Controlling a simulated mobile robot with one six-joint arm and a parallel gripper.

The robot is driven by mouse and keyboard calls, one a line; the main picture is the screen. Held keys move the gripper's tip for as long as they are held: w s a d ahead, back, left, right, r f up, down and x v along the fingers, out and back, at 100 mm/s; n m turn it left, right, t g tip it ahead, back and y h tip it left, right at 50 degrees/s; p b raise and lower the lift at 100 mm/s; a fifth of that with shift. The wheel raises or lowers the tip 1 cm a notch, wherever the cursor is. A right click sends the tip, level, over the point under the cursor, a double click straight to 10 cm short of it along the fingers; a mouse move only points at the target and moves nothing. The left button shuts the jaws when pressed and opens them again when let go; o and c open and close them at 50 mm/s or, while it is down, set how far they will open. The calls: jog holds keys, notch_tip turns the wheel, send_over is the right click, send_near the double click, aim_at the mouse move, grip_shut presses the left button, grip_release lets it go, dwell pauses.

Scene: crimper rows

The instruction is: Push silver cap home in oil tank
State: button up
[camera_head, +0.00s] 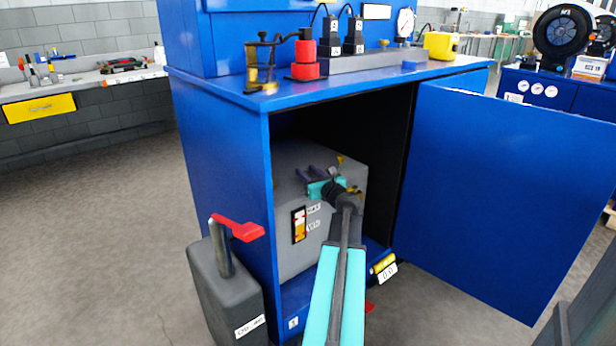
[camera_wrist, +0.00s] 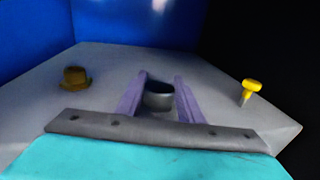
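The grey oil tank (camera_head: 338,168) stands inside the open blue cabinet. My gripper (camera_head: 325,176) is over the tank's top, at the end of my arm reaching in from the front. In the head view the cap cannot be made out.
A brass fitting (camera_wrist: 74,78) is left on the tank top; a yellow knob (camera_wrist: 250,89) is right. The cabinet door (camera_head: 500,190) hangs open to the right. A dark can (camera_head: 225,290) with a red handle stands outside, left. The cabinet's top edge is above my arm.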

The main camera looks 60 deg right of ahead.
jog(key=c, duration=0.3)
jog(key=shift+r, duration=0.15)
